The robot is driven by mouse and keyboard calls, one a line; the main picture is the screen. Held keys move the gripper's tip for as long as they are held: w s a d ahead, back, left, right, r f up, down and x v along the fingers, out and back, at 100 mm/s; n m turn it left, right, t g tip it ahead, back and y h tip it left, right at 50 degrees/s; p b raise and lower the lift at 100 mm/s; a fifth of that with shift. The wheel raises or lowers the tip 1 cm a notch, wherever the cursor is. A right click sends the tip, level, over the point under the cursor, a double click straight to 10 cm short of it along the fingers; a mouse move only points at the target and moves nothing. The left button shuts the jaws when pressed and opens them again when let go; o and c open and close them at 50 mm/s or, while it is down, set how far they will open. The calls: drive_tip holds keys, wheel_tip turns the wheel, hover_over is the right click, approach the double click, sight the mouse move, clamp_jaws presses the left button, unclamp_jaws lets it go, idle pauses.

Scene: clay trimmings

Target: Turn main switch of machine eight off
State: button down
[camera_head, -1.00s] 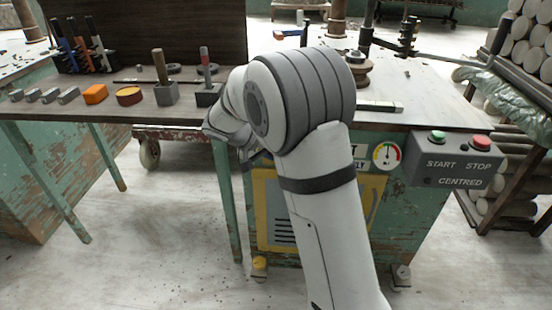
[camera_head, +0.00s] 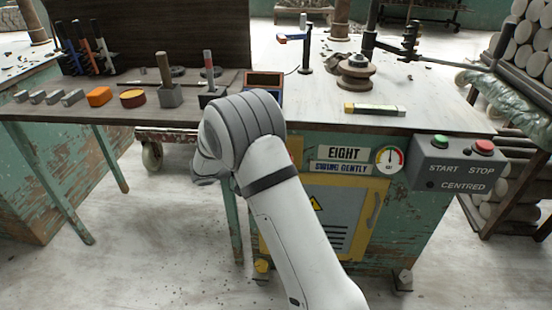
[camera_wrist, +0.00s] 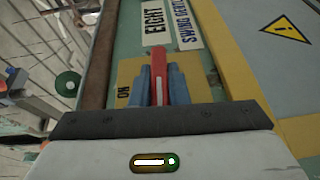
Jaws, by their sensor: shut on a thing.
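The main switch has a red lever (camera_wrist: 158,58) on a yellow plate (camera_wrist: 127,72) marked ON in the wrist view. My gripper (camera_wrist: 160,78) has its blue fingers on either side of the lever and is shut on it. The lever points up in the wrist view. Any OFF mark is hidden. The machine's sign EIGHT (camera_head: 345,153) shows on the green front in the head view, and also in the wrist view (camera_wrist: 154,16). In the head view my arm hides the switch and my fingers.
A grey START/STOP box (camera_head: 458,165) juts out at right. A yellow-framed panel (camera_head: 340,215) with a warning sign is below the bench. Tools and blocks, including an orange one (camera_head: 98,96), line the left bench. The floor in front is clear.

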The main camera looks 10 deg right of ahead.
drive_tip(key=shift+h, duration=0.4)
drive_tip(key=c, duration=1.4)
unclamp_jaws()
drive_tip(key=a+p, duration=0.2)
drive_tip(key=a, duration=0.6)
drive_tip(key=shift+s+f, duration=0.15)
drive_tip(key=shift+s, duration=0.15)
